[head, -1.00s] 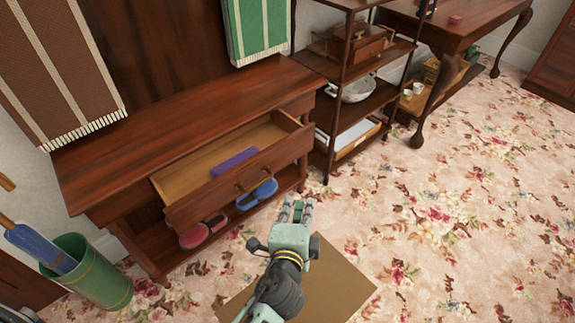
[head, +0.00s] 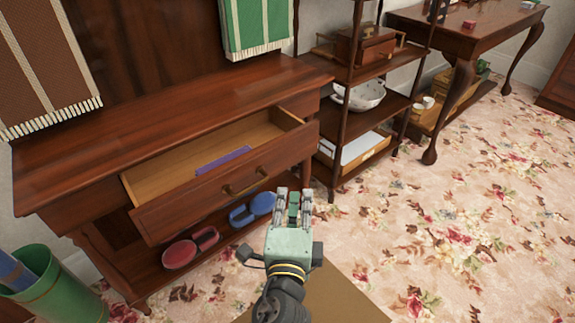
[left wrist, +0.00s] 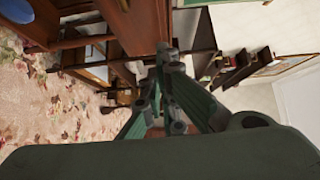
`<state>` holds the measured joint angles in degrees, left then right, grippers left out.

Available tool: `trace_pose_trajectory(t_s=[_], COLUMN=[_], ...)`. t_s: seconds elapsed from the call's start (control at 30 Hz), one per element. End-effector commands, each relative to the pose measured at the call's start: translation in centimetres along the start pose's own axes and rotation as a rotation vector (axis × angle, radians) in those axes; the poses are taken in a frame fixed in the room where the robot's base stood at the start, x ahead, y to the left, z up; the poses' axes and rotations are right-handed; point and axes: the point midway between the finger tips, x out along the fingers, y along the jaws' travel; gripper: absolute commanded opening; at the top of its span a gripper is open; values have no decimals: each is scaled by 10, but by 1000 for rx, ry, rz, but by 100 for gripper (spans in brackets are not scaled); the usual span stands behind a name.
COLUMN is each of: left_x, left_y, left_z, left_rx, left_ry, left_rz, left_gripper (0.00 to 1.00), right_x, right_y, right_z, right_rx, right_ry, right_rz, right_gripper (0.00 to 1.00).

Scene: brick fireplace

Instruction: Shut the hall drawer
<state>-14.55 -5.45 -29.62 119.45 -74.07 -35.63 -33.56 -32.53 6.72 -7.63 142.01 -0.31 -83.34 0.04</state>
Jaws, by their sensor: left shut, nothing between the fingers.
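The hall drawer (head: 222,198) stands pulled out from the dark wooden hall bench (head: 165,109) in the head view. It has a brass handle (head: 245,183) on its front. A flat purple item (head: 222,161) lies inside, partly hidden by the drawer front. My left gripper (head: 293,194) is shut and empty, in front of and to the right of the handle, near the drawer's right end; it appears apart from the drawer. The fingers also show in the left wrist view (left wrist: 165,75). My right gripper is not in view.
Red shoes (head: 180,254) and blue shoes (head: 253,210) sit on the shelf under the drawer. A green bin (head: 62,296) stands at left. A shelf rack (head: 374,110) stands close to the bench's right. Floral carpet is open at right.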

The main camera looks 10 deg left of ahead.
Motion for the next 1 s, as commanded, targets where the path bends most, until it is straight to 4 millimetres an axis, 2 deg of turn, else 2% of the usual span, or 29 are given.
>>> trace_pose_trajectory(t_s=[0.17,0.3,0.53,0.73,1.0], left_x=[24,54,102,119,126], left_y=[-3,-2,-1,-1,0], left_z=[0,0,0,22,28], left_rx=[1,1,1,2,0], left_ry=[-1,-1,-1,0,0], left_rz=[-3,-4,-3,-1,1], left_gripper=[0,0,0,0,0], right_x=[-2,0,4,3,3], right_y=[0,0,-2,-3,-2], right_z=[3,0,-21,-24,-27], right_rx=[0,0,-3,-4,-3], right_ry=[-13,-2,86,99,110], right_rz=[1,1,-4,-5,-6], right_gripper=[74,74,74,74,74])
